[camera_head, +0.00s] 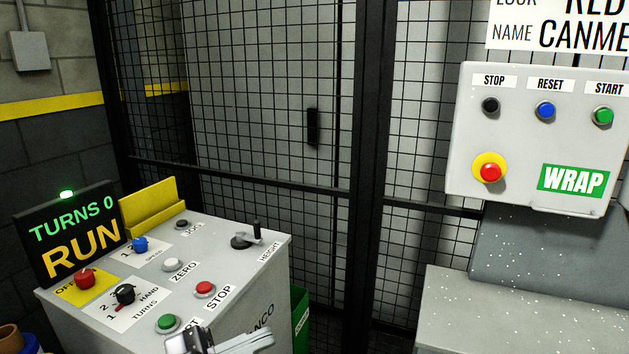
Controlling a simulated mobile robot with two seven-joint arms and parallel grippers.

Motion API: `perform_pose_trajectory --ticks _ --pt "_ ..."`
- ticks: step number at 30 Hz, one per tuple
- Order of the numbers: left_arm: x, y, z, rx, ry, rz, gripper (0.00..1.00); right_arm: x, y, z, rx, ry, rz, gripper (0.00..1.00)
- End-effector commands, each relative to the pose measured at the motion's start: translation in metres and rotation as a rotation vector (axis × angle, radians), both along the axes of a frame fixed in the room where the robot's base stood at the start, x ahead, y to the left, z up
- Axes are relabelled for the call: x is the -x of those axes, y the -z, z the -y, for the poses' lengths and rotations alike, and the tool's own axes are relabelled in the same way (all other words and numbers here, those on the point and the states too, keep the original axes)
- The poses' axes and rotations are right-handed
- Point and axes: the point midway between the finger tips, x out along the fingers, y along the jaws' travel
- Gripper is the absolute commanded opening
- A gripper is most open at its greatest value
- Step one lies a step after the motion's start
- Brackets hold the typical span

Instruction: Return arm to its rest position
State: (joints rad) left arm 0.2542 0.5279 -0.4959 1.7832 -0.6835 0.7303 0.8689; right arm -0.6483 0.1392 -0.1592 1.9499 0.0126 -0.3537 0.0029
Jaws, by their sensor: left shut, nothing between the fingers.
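My left gripper (196,343) shows at the bottom edge, low in front of the control console (272,285). Only its tip end is in view, grey and metallic; it is shut with nothing seen in it. It overlaps the console's front, just below the green button (168,323), and partly covers that button's label. I cannot tell whether it touches the console. The rest of the arm is mostly out of view. My right gripper is not in view.
The console carries several knobs and buttons, a lever (247,238) and a display (75,237) reading "TURNS 0 RUN". A mesh fence (270,95) stands behind. A grey WRAP button box (530,140) is at right, above a grey cabinet (500,310). A green bin (300,318) stands beside the console.

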Motion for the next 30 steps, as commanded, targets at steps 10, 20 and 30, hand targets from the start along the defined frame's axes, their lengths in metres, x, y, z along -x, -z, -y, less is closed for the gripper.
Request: perform_pose_trajectory --ticks 10,20,30 --pt "-0.008 0.111 -0.06 0.153 -0.635 -0.434 0.0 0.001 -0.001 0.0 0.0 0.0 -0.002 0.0" --pt "0.087 0.262 -0.113 -0.082 -1.007 -0.984 0.0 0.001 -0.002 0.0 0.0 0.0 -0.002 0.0" --pt "0.135 0.3 -0.121 -0.193 -1.052 -1.16 0.0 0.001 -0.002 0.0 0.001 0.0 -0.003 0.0"
